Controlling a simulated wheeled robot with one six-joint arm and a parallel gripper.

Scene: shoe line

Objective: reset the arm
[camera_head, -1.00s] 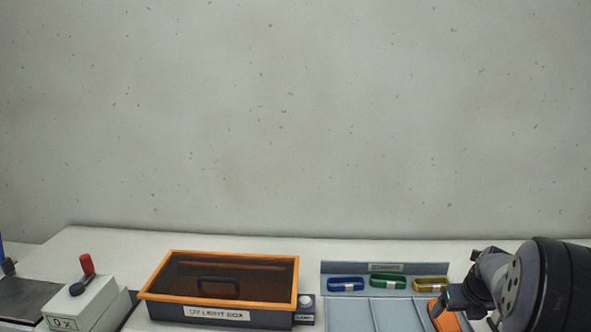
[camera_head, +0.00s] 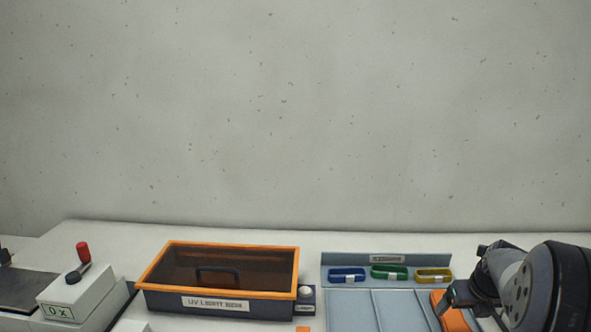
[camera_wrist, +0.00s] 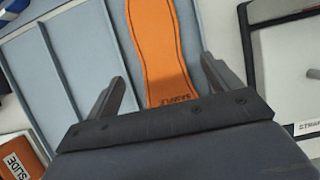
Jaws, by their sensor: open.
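My arm reaches in at the right of the head view, with my gripper (camera_head: 452,297) low over the right end of the grey-blue compartment tray (camera_head: 388,310). In the wrist view my gripper (camera_wrist: 163,88) is open, its two dark fingers spread wide. An orange insole (camera_wrist: 160,45) with dark lettering lies in the tray's right compartment, between and beyond the fingers. Nothing shows held. The insole (camera_head: 452,316) also shows in the head view, partly hidden by my gripper.
Blue (camera_head: 347,274), green (camera_head: 389,272) and yellow (camera_head: 433,274) banded bundles lie along the tray's back. A lidded UV light box (camera_head: 222,304) stands left of it. A white box (camera_head: 75,295) with a red-topped lever stands further left. A concrete wall closes the back.

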